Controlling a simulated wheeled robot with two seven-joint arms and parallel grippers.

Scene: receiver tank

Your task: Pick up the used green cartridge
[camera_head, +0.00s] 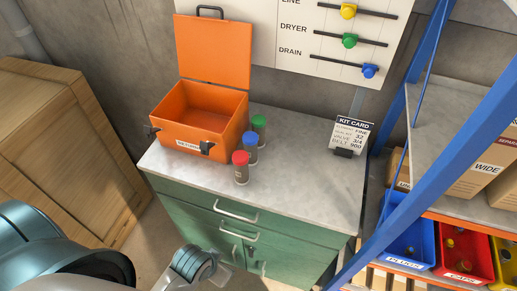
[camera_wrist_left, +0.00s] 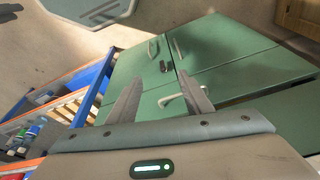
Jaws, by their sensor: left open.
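The green-capped cartridge (camera_head: 259,127) stands upright on the grey worktop (camera_head: 310,175), at the back of a short row right of the orange case. The blue-capped cartridge (camera_head: 250,148) stands just in front of it and hides part of its lower body. The red-capped cartridge (camera_head: 240,168) is nearest the worktop's front edge. My left gripper (camera_wrist_left: 160,76) is open and empty in the left wrist view, its fingers pointing at the green cabinet front (camera_wrist_left: 235,70). No cartridge shows in that view. My right gripper is not in view.
The open orange case (camera_head: 203,115) stands left of the cartridges, its lid up. A kit card (camera_head: 352,133) stands at the worktop's back right. A blue shelf post (camera_head: 430,135) and bins (camera_head: 408,240) flank the right. A wooden crate (camera_head: 60,150) stands left. The worktop's right half is mostly clear.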

